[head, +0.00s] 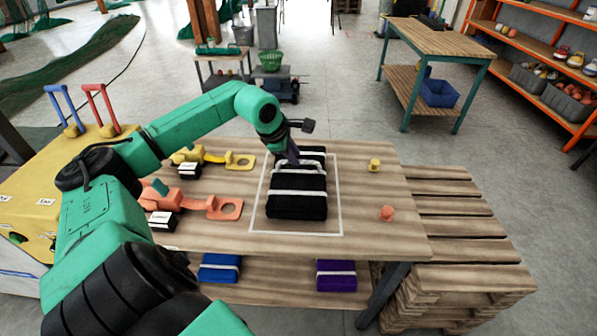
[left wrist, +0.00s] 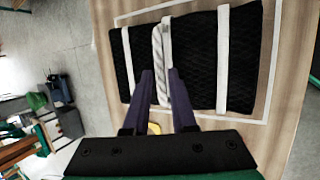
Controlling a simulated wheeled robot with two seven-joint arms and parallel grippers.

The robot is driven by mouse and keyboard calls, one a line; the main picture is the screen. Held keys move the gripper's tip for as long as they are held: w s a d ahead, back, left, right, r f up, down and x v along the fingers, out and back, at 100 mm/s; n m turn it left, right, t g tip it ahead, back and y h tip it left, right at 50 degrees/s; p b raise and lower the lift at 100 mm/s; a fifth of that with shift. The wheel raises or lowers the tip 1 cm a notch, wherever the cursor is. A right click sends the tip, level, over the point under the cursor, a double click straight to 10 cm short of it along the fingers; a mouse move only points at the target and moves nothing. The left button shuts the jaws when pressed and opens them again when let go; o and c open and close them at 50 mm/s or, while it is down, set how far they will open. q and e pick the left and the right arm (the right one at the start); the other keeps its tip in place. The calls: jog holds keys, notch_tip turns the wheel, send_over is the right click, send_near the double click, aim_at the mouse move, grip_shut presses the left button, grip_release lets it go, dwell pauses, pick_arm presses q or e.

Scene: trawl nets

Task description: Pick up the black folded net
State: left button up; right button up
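The black folded net (head: 297,208) lies on the wooden table inside a white rectangular outline, bound with white straps. In the left wrist view the net (left wrist: 195,60) spans the upper middle, with a white twisted rope across it. My left gripper (head: 292,153) points down at the far part of the net in the head view. In the left wrist view its two dark fingers (left wrist: 161,75) are a little apart, one on each side of the rope. Contact with the rope is hard to judge. My right gripper is in neither view.
Yellow (head: 240,161) and orange (head: 225,208) pieces lie left of the net. A yellow knob (head: 374,165) and an orange one (head: 387,213) stand to its right. Blue (head: 220,268) and purple (head: 336,275) bundles lie on the lower shelf. Pallets (head: 460,245) adjoin the table.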

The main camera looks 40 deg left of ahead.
aim_at(299, 174)
pick_arm(q)
jog(key=p+x, duration=0.1)
jog(key=x, duration=0.3)
jog(key=shift+w+a+f+p, duration=0.1)
jog(key=shift+w+p, duration=0.05)
jog(key=shift+p, duration=0.15)
jog(key=shift+w+f, duration=0.1)
jog(key=shift+f, duration=0.25)
grip_shut()
dwell(0.6)
jog(key=shift+r, duration=0.2)
